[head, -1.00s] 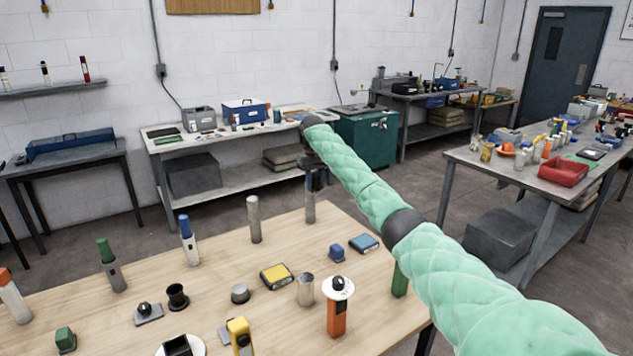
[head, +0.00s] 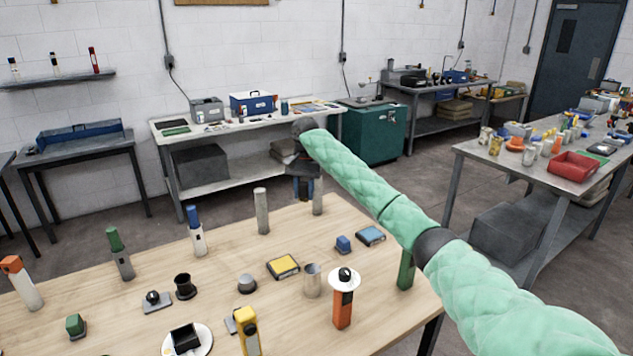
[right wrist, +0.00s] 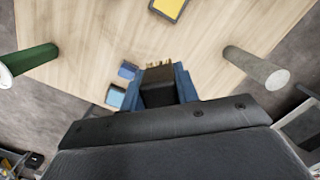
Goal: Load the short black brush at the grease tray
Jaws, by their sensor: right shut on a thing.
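My right gripper (head: 303,190) is beyond the far edge of the wooden table, seen past my green-sleeved arm. In the right wrist view its blue fingers (right wrist: 160,88) are shut on a short black brush (right wrist: 158,90), whose tan bristles show at the far end. A flat dark-rimmed tray with a yellow top (head: 283,266) lies mid-table and shows at the top of the wrist view (right wrist: 170,6); it may be the grease tray, but I cannot tell for sure. The brush is apart from it. My left gripper is not in view.
Grey posts (head: 262,212) and a green post (head: 405,270) stand on the table. A blue block (head: 343,244), a blue-topped tray (head: 370,236), a metal cup (head: 312,280) and an orange tool (head: 342,308) surround the yellow tray. Bare wood lies behind it.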

